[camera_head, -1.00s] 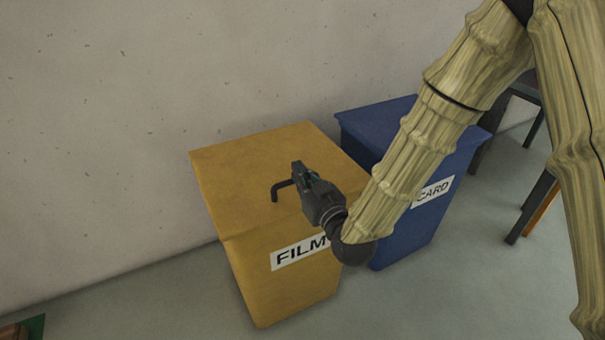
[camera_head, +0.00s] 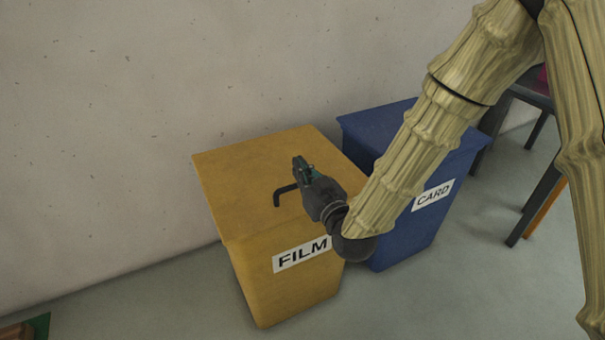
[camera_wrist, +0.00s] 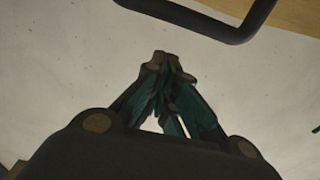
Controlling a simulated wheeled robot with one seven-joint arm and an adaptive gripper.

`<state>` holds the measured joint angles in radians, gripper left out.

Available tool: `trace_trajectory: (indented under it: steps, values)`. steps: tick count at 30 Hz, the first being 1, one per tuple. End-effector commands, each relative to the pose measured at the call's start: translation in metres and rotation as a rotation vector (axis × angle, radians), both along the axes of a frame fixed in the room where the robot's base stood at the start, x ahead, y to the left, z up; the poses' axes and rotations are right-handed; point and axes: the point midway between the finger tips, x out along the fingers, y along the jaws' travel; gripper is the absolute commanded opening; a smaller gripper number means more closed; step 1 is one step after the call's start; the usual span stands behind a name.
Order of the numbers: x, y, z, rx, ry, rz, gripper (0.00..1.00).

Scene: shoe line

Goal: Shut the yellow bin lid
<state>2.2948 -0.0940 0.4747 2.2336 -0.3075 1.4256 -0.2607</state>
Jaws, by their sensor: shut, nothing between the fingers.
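The yellow bin (camera_head: 285,285) bears a FILM label and stands against the wall. Its yellow lid (camera_head: 245,170) lies over the top, with no clear gap visible along the front edge. A dark bent handle (camera_head: 284,192) is on the lid, and it also shows at the top of the wrist view (camera_wrist: 235,33). My gripper (camera_head: 298,163) is over the lid, just right of the handle in the head view. Its fingers (camera_wrist: 163,62) are shut together and empty. They appear apart from the handle in the wrist view. My gripper hides part of the lid.
A blue bin (camera_head: 410,235) labelled CARD stands close to the right, partly behind my arm. A dark-legged table (camera_head: 535,90) is at the far right. The pale wall (camera_head: 100,110) is behind the bins. Floor (camera_head: 470,290) is clear in front.

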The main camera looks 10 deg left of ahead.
Motion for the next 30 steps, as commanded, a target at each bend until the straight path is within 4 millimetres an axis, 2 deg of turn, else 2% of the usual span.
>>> trace_trajectory:
  steps: [1, 3, 15, 21, 26, 29, 30]
  values:
    - [0.001, 0.001, 0.014, 0.002, -0.004, 0.000, 0.00]
    - [-0.012, -0.010, 0.004, 0.001, 0.001, 0.000, 0.00]
    - [-0.062, -0.052, -0.003, 0.005, -0.005, -0.001, 0.00]
    - [-0.072, -0.061, -0.005, 0.006, -0.007, -0.001, 0.00]
    - [-0.074, -0.063, -0.006, 0.005, -0.005, -0.001, 0.00]
    - [-0.074, -0.067, -0.017, -0.008, 0.023, -0.009, 0.00]
    - [-0.073, -0.072, -0.027, -0.020, 0.048, -0.016, 0.00]
